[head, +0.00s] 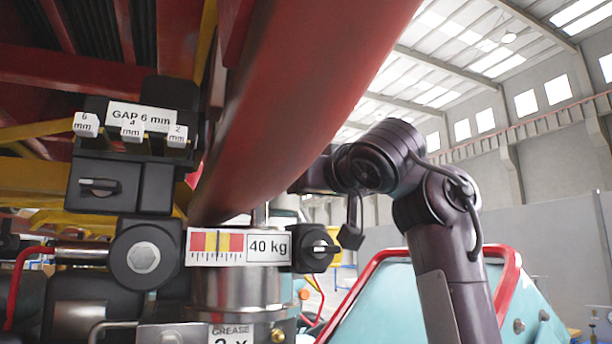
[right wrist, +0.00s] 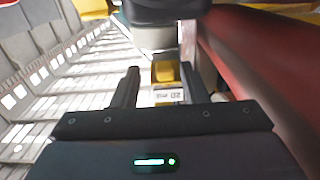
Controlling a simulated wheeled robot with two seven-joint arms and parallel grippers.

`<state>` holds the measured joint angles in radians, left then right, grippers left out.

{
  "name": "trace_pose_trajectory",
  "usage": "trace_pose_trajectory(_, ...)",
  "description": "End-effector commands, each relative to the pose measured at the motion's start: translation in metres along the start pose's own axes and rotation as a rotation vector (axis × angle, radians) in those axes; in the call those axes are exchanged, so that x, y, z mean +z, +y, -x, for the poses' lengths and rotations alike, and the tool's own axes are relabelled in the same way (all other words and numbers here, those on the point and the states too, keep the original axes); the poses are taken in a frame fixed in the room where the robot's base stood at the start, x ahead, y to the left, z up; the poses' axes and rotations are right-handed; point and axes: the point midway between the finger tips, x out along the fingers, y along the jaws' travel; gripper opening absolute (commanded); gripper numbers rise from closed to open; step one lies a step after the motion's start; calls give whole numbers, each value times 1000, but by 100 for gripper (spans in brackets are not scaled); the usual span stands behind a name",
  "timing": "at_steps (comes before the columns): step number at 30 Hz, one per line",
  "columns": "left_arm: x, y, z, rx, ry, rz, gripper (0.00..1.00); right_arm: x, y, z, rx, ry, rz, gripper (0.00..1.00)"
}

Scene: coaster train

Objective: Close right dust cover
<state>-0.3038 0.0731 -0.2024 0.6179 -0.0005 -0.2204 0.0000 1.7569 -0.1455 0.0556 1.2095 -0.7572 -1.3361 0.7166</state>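I cannot identify the right dust cover for certain in either view. In the right wrist view my right gripper (right wrist: 160,68) has its two dark fingers apart. A small yellow block (right wrist: 163,72) and a white label (right wrist: 168,95) show in the gap between them, with no finger seen closed on them. A dark housing (right wrist: 165,10) is at the top of that view. In the head view my right arm reaches in from the right, and its far end is partly hidden behind the thick red tube (head: 300,90). My left gripper is not in view.
The red tube runs close along the right side of the right wrist view. In the head view, a black gauge block (head: 125,150) labelled GAP 6 mm, a 40 kg plate (head: 268,247) and a black knob block (head: 315,249) crowd the left and middle. A turquoise red-edged body (head: 540,310) stands lower right.

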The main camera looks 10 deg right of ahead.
Motion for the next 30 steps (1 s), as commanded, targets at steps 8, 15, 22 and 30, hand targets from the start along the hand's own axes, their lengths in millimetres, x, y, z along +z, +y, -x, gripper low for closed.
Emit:
trace_pose_trajectory(8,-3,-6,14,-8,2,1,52,0,0,-20,0,0,0,40)
trace_pose_trajectory(15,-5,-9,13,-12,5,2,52,1,0,-20,0,0,1,36)
trace_pose_trajectory(22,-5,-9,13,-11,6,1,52,0,0,-20,0,1,1,10)
trace_pose_trajectory(30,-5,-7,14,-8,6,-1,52,-8,0,-17,0,-110,-4,10)
